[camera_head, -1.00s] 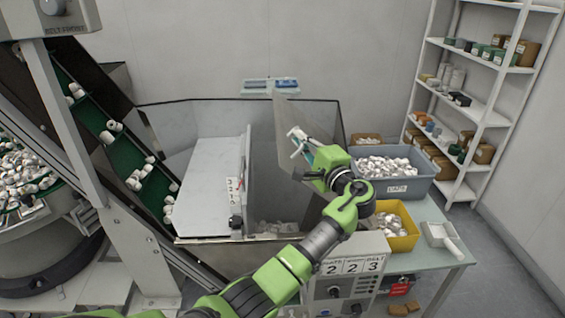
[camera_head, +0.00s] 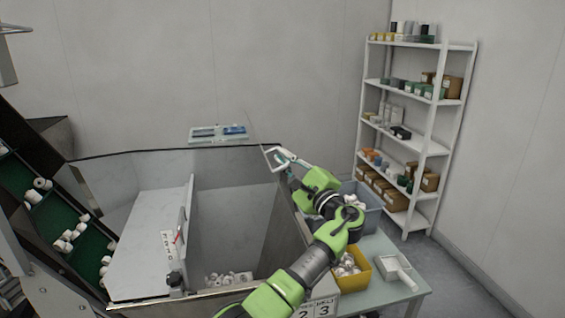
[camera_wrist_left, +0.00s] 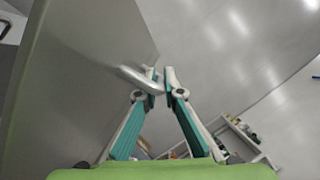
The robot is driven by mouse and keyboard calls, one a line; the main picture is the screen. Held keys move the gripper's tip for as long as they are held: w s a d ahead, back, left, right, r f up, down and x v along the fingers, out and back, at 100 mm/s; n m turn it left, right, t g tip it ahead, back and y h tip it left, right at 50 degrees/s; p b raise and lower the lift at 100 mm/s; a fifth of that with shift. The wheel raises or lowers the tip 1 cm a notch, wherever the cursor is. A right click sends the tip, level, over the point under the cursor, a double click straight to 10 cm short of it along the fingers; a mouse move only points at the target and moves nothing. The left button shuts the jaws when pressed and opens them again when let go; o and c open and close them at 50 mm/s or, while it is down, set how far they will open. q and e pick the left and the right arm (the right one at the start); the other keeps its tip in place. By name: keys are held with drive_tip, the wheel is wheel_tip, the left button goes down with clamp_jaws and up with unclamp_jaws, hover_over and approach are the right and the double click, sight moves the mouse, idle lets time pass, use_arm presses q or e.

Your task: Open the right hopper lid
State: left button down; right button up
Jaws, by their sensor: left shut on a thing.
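The right hopper lid (camera_wrist_left: 85,75) is a grey panel that fills the left of the left wrist view. In the head view it stands raised and almost edge-on, so only a thin line of it shows. Its pale bar handle (camera_head: 275,159) sticks out toward my left gripper (camera_head: 283,158). The fingers of my left gripper are shut on this handle, which also shows in the left wrist view (camera_wrist_left: 138,77). The right hopper compartment below is uncovered, with white caps (camera_head: 226,279) at its bottom. My right gripper is not in view.
The left hopper lid (camera_head: 150,245) lies closed beside the open compartment. To the right are a grey bin (camera_head: 370,218), a yellow bin (camera_head: 354,281) of caps and a white scoop (camera_head: 391,267) on the table. A shelf rack (camera_head: 434,180) stands behind.

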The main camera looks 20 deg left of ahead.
use_arm(q)
drive_tip(key=c, duration=2.2)
unclamp_jaws()
drive_tip(key=shift+o, duration=0.2)
drive_tip(key=shift+s+d+f, duration=0.1)
drive_tip(key=shift+s+d, duration=0.05)
drive_tip(key=v, duration=1.1)
drive_tip(key=shift+s+d, duration=0.2)
